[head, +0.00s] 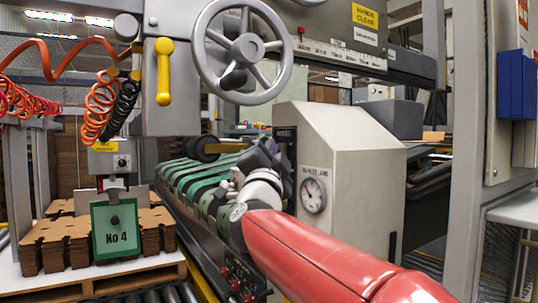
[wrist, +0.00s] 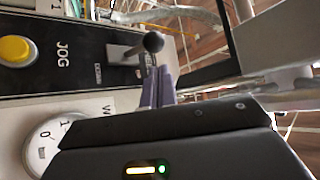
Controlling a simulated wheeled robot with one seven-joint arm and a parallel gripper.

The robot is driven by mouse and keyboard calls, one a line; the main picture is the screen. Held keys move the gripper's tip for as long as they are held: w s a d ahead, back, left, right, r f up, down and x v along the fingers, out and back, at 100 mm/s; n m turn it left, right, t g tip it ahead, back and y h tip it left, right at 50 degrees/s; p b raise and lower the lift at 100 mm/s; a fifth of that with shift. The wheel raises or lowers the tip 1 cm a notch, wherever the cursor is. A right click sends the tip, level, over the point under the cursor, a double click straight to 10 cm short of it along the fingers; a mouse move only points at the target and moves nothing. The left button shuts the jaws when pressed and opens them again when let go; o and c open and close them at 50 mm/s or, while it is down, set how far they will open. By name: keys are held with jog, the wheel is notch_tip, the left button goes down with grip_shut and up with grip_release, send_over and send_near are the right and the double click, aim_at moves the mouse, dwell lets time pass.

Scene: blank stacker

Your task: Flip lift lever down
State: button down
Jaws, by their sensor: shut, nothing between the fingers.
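A short metal lever with a dark ball knob (wrist: 153,42) stands on a black panel in the wrist view. Its knob points right in that turned picture; the small label beside it is too small to read. My gripper (wrist: 163,72) is shut and empty, its purple-grey fingertips close below the knob; I cannot tell whether they touch it. In the head view my gripper (head: 262,158) is at the left side of the grey machine housing (head: 345,150), and it hides the lever there.
A yellow JOG button (wrist: 17,50) and a white dial (wrist: 45,145) are near the lever. In the head view a handwheel (head: 243,45) and a yellow-handled lever (head: 164,70) are above left. A gauge (head: 313,195) is on the housing, with green belts (head: 185,172) to the left.

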jog(key=shift+p+x, duration=0.4)
jog(key=shift+x, duration=1.85)
jog(key=shift+f+b, duration=0.25)
jog(key=shift+b, duration=0.1)
jog(key=shift+n, duration=0.4)
